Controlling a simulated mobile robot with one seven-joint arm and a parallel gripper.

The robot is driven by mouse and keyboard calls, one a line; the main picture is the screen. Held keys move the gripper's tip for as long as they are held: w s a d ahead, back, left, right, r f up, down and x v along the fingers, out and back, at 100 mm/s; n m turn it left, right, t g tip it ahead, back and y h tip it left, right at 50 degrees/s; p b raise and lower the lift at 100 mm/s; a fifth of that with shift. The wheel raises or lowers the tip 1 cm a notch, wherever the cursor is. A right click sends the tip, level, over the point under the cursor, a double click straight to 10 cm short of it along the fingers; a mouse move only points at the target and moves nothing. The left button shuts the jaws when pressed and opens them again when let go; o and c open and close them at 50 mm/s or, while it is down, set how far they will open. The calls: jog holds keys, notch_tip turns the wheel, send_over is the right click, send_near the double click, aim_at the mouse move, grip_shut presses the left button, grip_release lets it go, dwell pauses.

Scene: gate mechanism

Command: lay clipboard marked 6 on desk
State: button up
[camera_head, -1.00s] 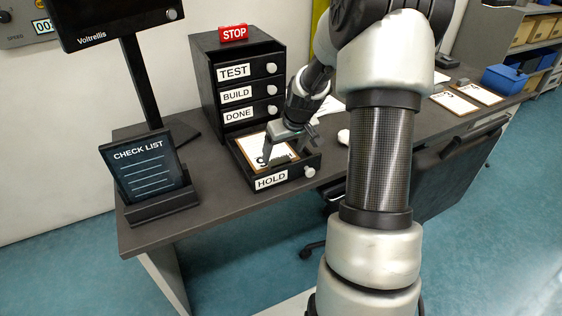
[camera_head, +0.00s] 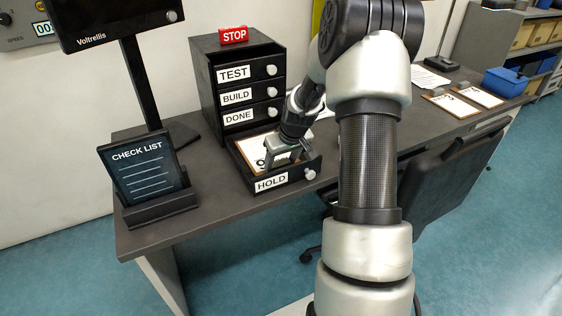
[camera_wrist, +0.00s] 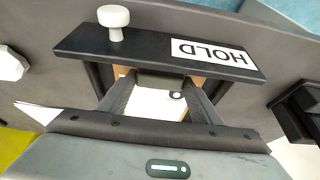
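A clipboard with a white sheet and brown edges (camera_head: 256,148) lies in the open HOLD drawer (camera_head: 286,178). Its digit is partly covered by my gripper and cannot be read for sure. My gripper (camera_head: 284,162) reaches down over the drawer, close behind its front panel. In the wrist view, the two fingers of my gripper (camera_wrist: 160,84) stand apart, with the clipboard's white sheet (camera_wrist: 150,103) and a dark clip showing between them. I cannot tell whether the fingers touch the clipboard. The dark grey desk (camera_head: 185,222) carries the drawer unit.
The TEST, BUILD and DONE drawers (camera_head: 239,94) are shut above HOLD. A CHECK LIST stand (camera_head: 148,180) and monitor post (camera_head: 142,85) are at the left. Two clipboards (camera_head: 452,104) (camera_head: 479,95) lie on the right of the desk. The desk strip between stand and drawer is clear.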

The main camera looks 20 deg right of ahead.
jog(key=o, duration=0.3)
jog(key=c, duration=0.3)
jog(key=shift+s+r, duration=0.3)
jog(key=shift+s, duration=0.35)
notch_tip(320, 180, up, 7)
jog(key=p, duration=0.4)
jog(key=shift+f, duration=0.1)
dwell(0.4)
jog(key=shift+s+d, duration=0.1)
jog(key=shift+s, duration=2.9)
